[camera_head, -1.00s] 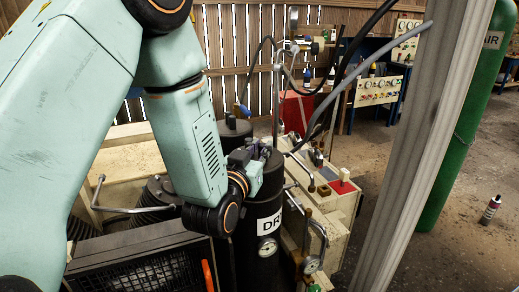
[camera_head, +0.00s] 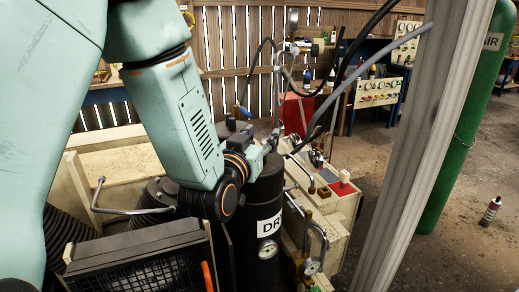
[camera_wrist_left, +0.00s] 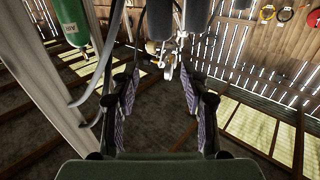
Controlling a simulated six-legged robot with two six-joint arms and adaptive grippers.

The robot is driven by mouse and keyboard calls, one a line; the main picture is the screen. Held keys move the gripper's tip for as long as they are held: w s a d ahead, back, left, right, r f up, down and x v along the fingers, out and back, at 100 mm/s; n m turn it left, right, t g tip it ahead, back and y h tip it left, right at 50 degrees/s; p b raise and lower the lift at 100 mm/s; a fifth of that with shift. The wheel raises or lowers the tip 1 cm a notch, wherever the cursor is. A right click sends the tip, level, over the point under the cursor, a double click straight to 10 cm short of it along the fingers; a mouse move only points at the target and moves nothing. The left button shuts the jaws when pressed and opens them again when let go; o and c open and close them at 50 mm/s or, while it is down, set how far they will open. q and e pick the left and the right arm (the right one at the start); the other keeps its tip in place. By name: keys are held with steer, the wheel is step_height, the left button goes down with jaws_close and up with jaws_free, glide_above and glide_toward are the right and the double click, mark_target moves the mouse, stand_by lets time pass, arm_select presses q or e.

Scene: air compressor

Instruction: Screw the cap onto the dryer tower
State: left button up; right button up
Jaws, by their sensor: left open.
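The dryer tower (camera_head: 262,210) is a black upright cylinder with a white label and a round gauge, in the middle of the head view. I cannot pick out the cap against the dark tower top. My right gripper is not in view.
A black grille (camera_head: 150,262) is at front left. A grey post (camera_head: 420,150) and green air cylinder (camera_head: 462,130) stand right.

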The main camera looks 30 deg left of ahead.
arm_select(q)
step_height(320, 180, up, 6)
steer(key=shift+r, duration=0.15)
steer(key=shift+s, duration=0.1)
